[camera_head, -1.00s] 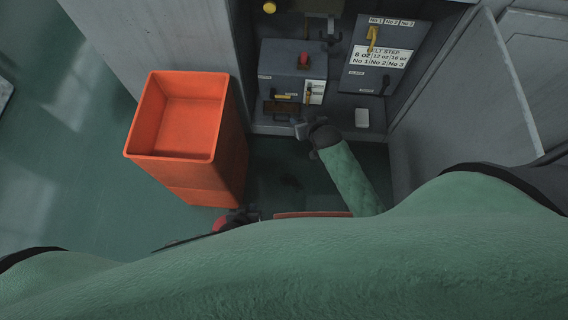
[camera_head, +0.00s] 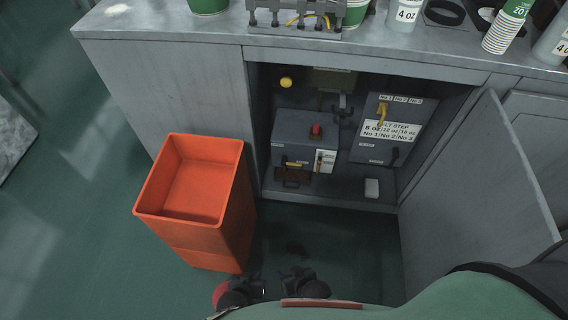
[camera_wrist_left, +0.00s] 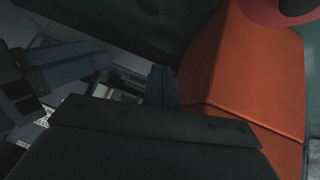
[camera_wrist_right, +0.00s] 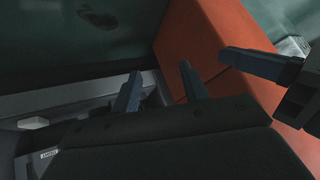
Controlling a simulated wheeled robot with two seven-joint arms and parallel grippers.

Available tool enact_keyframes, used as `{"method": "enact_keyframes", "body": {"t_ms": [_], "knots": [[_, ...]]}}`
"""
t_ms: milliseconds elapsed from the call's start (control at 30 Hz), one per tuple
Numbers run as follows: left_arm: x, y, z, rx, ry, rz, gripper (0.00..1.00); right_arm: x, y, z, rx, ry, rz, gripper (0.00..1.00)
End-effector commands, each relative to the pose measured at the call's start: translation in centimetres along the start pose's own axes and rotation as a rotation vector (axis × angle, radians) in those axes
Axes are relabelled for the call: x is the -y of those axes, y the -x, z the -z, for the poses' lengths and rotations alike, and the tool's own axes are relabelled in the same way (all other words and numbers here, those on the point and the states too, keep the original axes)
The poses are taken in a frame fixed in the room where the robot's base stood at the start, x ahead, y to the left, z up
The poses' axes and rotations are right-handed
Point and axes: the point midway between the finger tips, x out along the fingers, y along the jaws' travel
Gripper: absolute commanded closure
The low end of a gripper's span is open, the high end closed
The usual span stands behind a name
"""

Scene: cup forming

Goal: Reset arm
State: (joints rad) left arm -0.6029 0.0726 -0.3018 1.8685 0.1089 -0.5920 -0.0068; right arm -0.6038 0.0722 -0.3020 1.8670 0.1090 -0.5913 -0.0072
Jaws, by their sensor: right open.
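My left gripper (camera_head: 260,289) is low at the bottom of the head view, in front of the orange bin. Its fingers look pressed together with nothing between them in the left wrist view (camera_wrist_left: 161,86). My right gripper (camera_head: 297,273) is just to its right, away from the cabinet. Its fingers stand apart and empty in the right wrist view (camera_wrist_right: 158,88). The grey control box (camera_head: 291,142) with a red button (camera_head: 316,130) stands in the open cabinet, and nothing touches it.
The orange bin (camera_head: 228,215) stands on the floor left of the cabinet opening. The cabinet door (camera_head: 480,175) hangs open at the right. The counter (camera_head: 160,30) above holds cups and a metal rack (camera_head: 292,17). Green floor lies clear before the cabinet.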

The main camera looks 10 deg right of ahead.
Motion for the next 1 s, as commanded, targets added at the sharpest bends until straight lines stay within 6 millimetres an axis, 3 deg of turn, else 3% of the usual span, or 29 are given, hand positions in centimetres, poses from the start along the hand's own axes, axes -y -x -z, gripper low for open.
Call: {"method": "enact_keyframes", "body": {"t_ms": [200,367,433,567,667,767,1000], "knots": [[0.1,-0.1,0.0,0.004,0.001,0.002,1.0,-0.1,0.0,-0.1,0.007,0.0,-0.001,0.56],[0.1,0.0,-1.9,0.101,0.001,0.002,1.0,-0.1,0.1,-1.9,0.101,0.0,-0.001,0.56],[0.1,0.5,-2.9,0.174,-0.002,0.003,1.0,0.0,0.5,-2.9,0.174,0.002,-0.002,0.56],[0.0,2.5,-2.9,0.303,-0.01,0.008,1.0,0.0,2.6,-2.8,0.303,0.011,-0.008,0.56],[0.2,5.0,-1.6,0.388,-0.015,0.018,1.0,-0.2,5.1,-1.6,0.387,0.015,-0.018,0.56],[0.4,8.8,0.7,0.462,-0.018,0.033,1.0,-0.4,8.9,0.8,0.461,0.018,-0.033,0.56],[0.4,19.7,8.2,0.545,-0.013,0.072,1.0,-0.5,19.7,8.3,0.544,0.014,-0.073,0.56]]}}
